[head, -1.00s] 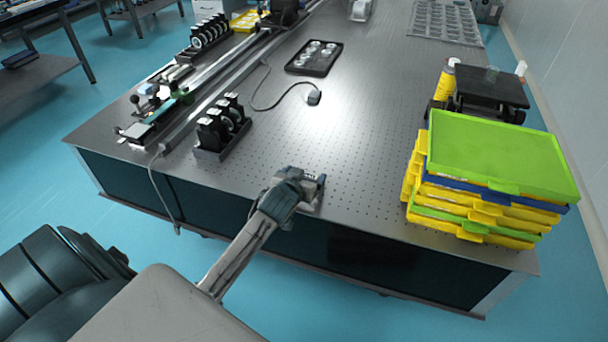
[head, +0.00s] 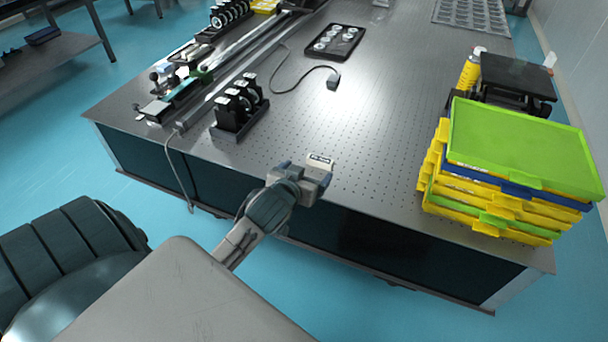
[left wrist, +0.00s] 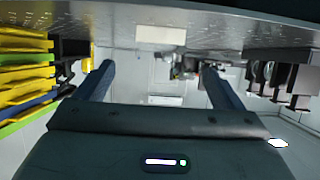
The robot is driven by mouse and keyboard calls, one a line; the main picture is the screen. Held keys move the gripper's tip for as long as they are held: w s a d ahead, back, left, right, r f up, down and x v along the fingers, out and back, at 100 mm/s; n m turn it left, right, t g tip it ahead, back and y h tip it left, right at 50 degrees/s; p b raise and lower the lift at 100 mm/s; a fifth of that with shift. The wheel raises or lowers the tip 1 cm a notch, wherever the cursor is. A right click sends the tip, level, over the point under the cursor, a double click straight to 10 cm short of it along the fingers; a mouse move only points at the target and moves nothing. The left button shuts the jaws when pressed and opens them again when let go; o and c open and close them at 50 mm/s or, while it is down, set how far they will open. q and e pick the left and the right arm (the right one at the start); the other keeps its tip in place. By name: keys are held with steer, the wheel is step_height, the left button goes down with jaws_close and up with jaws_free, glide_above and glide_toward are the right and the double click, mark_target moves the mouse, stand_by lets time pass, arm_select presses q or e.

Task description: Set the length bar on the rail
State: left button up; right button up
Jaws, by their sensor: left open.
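A small block with a pale, dark-marked face (head: 320,160) sits on the table just beyond my left gripper; it may be the length bar, but I cannot be sure. A pale block (left wrist: 160,34) shows in the left wrist view, against the table surface and between the finger directions. My left gripper (head: 317,178) is low by the table's front edge. Its two fingers (left wrist: 160,82) are spread in the left wrist view, with nothing clasped between them. The long silver rail (head: 238,72) runs along the table's left side. My right gripper is out of view.
A black holder with several round optics (head: 240,112) stands between the rail and my gripper. A black cable (head: 290,88) lies behind it, near a dark tray (head: 338,42). Stacked green, yellow and blue cases (head: 520,150) stand at right. The perforated table middle (head: 370,125) is clear.

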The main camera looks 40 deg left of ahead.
mark_target(320, 159)
arm_select(q)
steer(key=shift+o, duration=0.4)
steer(key=shift+s+d+r, duration=0.1)
steer(key=shift+s+r, duration=0.05)
steer(key=shift+s, duration=0.2)
steer(key=p, duration=0.2)
steer(key=shift+w+p, duration=0.25)
steer(key=shift+p, duration=0.1)
steer(key=shift+w+f, duration=0.2)
steer(key=shift+f, duration=0.05)
steer(key=x, duration=0.5)
steer(key=shift+w+a+f+p, duration=0.2)
steer(key=shift+a+f+p, duration=0.05)
steer(key=shift+p, duration=0.05)
steer(key=shift+w+a+p, duration=0.1)
steer(key=shift+w+p, duration=0.2)
steer(key=shift+w, duration=0.25)
steer(key=x, duration=0.4)
steer(key=shift+w+f+p, duration=0.1)
steer(key=shift+f+p, duration=0.05)
steer(key=shift+p, duration=0.25)
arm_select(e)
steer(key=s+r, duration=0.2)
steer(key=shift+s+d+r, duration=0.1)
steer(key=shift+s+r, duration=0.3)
arm_select(q)
steer(key=shift+c, duration=0.4)
steer(key=c, duration=1.2)
